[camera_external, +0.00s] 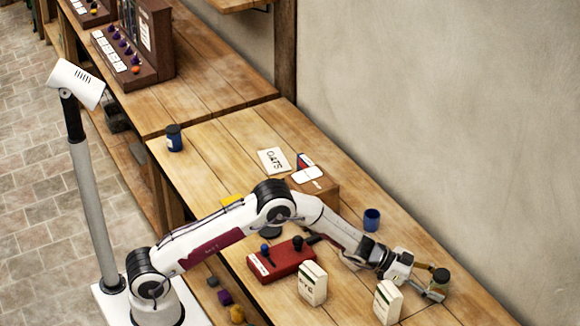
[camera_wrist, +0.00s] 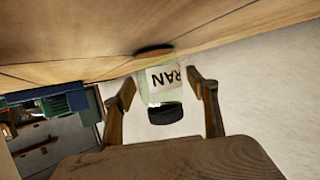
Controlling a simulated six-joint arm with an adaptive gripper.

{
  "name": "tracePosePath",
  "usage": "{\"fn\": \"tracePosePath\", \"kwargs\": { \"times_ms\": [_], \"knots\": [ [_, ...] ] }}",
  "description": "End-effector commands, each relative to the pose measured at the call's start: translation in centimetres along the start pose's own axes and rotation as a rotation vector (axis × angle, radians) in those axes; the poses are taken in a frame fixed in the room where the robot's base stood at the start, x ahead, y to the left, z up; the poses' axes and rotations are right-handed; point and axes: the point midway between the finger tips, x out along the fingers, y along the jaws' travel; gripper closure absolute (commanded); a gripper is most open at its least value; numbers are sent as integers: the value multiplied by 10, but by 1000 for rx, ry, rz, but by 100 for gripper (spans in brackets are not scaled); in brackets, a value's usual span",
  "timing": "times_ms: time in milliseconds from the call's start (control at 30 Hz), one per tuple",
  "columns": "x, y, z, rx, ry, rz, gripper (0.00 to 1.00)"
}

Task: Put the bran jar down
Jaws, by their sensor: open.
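The bran jar (camera_wrist: 162,98) is a clear jar with a dark lid and a pale label on which "RAN" reads upside down in the wrist view. In the external view the jar (camera_external: 440,279) is at the right end of the wooden table, small and partly hidden by my fingers. My gripper (camera_external: 428,284) reaches around it from the left. In the wrist view my gripper (camera_wrist: 162,86) is open, with one finger on each side of the jar and a gap showing at the sides. A dark brown oval shows at the jar's base, against the tabletop (camera_wrist: 80,50).
White boxes (camera_external: 312,284) (camera_external: 388,302) stand in front of my arm. A red knobbed unit (camera_external: 280,262) lies beneath it. A blue mug (camera_external: 372,219) stands behind my wrist. A wooden block (camera_external: 322,192) and an OATS card (camera_external: 273,161) lie further back. A wall (camera_external: 450,120) runs behind.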

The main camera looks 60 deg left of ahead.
Motion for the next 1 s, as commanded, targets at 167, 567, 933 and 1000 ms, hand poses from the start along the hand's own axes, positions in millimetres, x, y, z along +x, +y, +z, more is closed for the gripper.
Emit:
{"fn": "tracePosePath", "kwargs": {
  "times_ms": [167,567,933,1000],
  "knots": [
    [-14,-1,0,-1,-1,-2,42],
    [-54,-1,-1,0,1,-2,42],
    [-95,-1,0,-1,-1,-2,42],
    [-101,-1,-1,-1,0,-1,42]
  ]
}}
